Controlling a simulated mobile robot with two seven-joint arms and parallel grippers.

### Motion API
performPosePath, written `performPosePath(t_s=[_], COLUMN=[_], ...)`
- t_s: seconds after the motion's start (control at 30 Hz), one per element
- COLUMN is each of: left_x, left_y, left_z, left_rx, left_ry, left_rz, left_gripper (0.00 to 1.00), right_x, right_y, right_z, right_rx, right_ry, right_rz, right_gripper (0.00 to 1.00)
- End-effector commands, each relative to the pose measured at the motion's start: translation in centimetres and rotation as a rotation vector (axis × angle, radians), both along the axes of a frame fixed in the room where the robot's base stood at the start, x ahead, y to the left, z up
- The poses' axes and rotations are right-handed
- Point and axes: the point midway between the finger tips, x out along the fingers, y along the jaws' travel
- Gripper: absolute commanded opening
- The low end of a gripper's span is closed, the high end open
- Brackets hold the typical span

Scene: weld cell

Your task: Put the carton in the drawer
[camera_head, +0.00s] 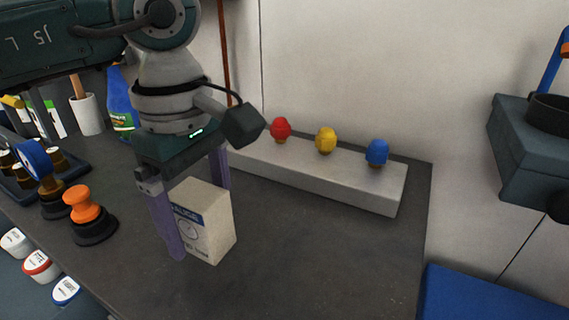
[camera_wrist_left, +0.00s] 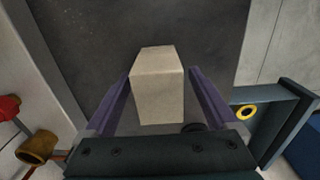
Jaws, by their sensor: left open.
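The carton (camera_head: 214,222) is a beige box with a dark label band on its front. It stands upright on the dark worktop in the head view. My left gripper (camera_head: 202,212) points down over it, open, with one purple finger on either side of the carton. In the left wrist view the carton (camera_wrist_left: 157,88) shows between the two fingers of the gripper (camera_wrist_left: 157,92), with a narrow gap visible at the fingers. No drawer can be made out with certainty. My right gripper is not in view.
A grey block (camera_head: 318,180) with red, yellow and blue knobs stands behind the carton. An orange-handled stamp (camera_head: 88,214), a blue bottle (camera_head: 121,104) and several lidded jars are at left. The worktop (camera_head: 330,250) right of the carton is clear.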

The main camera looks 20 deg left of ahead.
Motion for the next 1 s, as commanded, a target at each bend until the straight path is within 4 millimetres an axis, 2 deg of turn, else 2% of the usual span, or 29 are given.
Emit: performPosePath(t_s=[0.1, 0.33, 1.0], left_x=[-0.03, 0.02, 0.03], left_y=[-0.01, -0.02, -0.02], left_z=[-0.99, -1.04, -0.99], left_rx=[0.0, 0.0, -0.001], left_ry=[0.001, -0.001, -0.001], left_rz=[0.001, 0.0, 0.0], left_gripper=[0.91, 0.9, 0.15], right_x=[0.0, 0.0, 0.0], right_y=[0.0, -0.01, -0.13], right_z=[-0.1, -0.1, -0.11], right_rx=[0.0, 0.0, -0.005], right_ry=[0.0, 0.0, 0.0], right_rz=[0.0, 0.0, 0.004], right_gripper=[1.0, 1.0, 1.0])
